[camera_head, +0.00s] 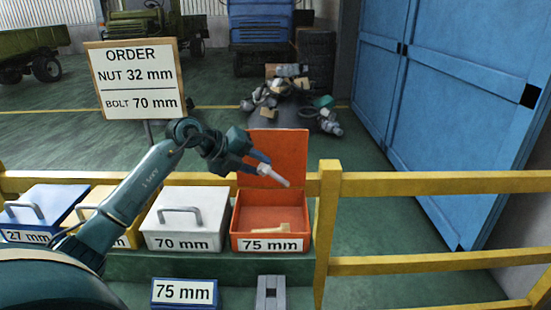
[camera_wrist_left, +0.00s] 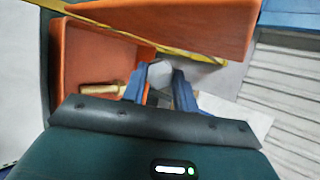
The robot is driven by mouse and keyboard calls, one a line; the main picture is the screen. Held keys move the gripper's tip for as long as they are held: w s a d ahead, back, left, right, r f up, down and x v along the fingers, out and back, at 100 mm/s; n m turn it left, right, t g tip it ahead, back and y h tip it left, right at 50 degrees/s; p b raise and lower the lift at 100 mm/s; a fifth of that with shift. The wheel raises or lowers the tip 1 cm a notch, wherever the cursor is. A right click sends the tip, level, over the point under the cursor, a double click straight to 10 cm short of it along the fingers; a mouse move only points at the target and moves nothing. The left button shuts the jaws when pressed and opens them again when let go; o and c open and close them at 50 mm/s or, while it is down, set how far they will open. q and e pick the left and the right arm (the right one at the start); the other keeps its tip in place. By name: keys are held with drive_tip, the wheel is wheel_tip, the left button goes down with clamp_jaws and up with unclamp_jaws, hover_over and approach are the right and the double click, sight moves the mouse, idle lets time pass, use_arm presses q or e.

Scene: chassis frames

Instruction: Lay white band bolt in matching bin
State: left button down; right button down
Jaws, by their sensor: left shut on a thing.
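My left gripper (camera_head: 257,162) is shut on a pale white bolt (camera_head: 274,176), which points down to the right. It is above the open orange bin (camera_head: 237,228) labelled 75 mm, whose lid stands up behind. In the left wrist view the blue fingers (camera_wrist_left: 160,85) close on a whitish piece (camera_wrist_left: 160,72); its band cannot be made out. A tan bolt (camera_head: 272,230) lies in the orange bin, seen also in the wrist view (camera_wrist_left: 101,90). The white bin (camera_head: 187,213), labelled 70 mm, is closed. My right gripper is not in view.
A closed blue bin (camera_head: 42,207) reads 27 mm; a yellow bin (camera_head: 97,198) is partly hidden by my arm. A sign (camera_head: 134,78) reads nut 32 mm, bolt 70 mm. A yellow rail (camera_head: 430,183) runs behind and right. A grey slotted block (camera_head: 271,293) stands in front.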

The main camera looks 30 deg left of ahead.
use_arm(q)
drive_tip(key=shift+w+d, duration=0.1)
drive_tip(key=shift+w, duration=0.05)
drive_tip(key=shift+f, duration=4.4)
drive_tip(key=c, duration=1)
unclamp_jaws()
drive_tip(key=shift+s, duration=0.2)
